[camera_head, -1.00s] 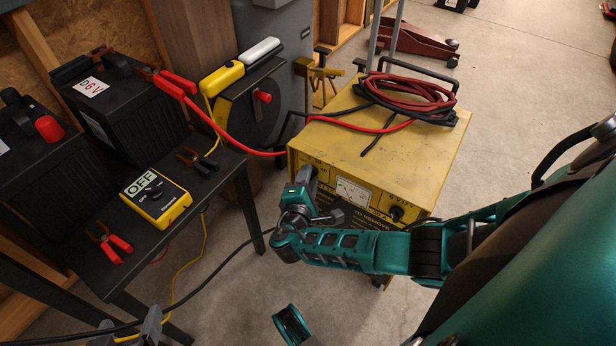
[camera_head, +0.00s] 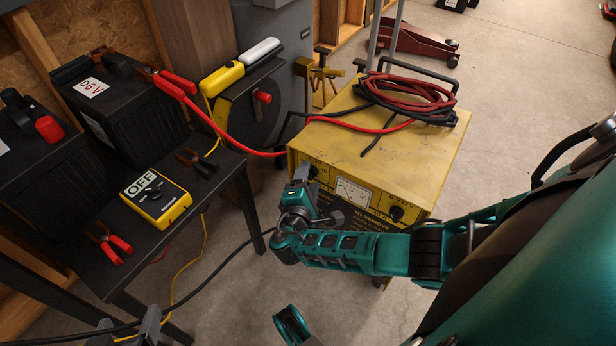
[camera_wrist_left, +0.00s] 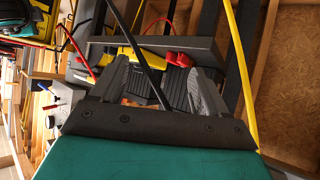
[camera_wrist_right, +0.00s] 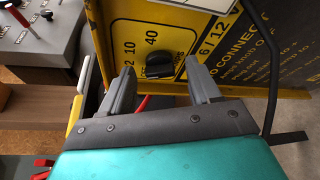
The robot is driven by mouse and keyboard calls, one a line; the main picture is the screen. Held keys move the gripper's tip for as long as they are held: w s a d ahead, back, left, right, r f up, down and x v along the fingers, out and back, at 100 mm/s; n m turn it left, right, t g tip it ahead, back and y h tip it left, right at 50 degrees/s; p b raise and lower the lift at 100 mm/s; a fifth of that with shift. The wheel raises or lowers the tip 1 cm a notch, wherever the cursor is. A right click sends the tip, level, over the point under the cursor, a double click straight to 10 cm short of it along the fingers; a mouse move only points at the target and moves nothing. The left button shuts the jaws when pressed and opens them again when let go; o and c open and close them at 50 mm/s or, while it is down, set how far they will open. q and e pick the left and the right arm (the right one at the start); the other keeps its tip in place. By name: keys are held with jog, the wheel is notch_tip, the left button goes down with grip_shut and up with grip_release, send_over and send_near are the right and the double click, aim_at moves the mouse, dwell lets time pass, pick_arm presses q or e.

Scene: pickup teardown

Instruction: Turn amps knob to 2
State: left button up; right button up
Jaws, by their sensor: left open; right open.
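The yellow battery charger (camera_head: 400,150) stands on the floor, with its panel facing me. In the right wrist view the black amps knob (camera_wrist_right: 159,65) sits on the yellow panel beside the markings 2, 10 and 40. I cannot tell for certain which mark it points at. My right gripper (camera_wrist_right: 159,70) is open, with one finger on each side of the knob. No firm contact shows. In the head view this gripper (camera_head: 308,192) is at the panel's left end and partly covers it. My left gripper (camera_head: 128,330) is open and empty, low at the bottom left.
A black bench at left holds batteries (camera_head: 120,95), a yellow OFF box (camera_head: 156,196) and red-handled clamps (camera_head: 116,246). Coiled red and black cables (camera_head: 410,98) lie on the charger top. A black cable hangs near my left gripper. Open floor lies right of the charger.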

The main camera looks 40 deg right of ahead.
pick_arm(q)
jog(key=p, duration=0.1)
jog(key=a+r+p, duration=0.1)
jog(key=p, duration=0.1)
jog(key=shift+s+y, duration=0.25)
jog(key=shift+y, duration=0.05)
pick_arm(e)
jog(key=v, duration=1.2)
jog(key=shift+s+a, duration=0.25)
jog(key=shift+r, duration=0.1)
pick_arm(q)
jog(key=shift+r, duration=0.15)
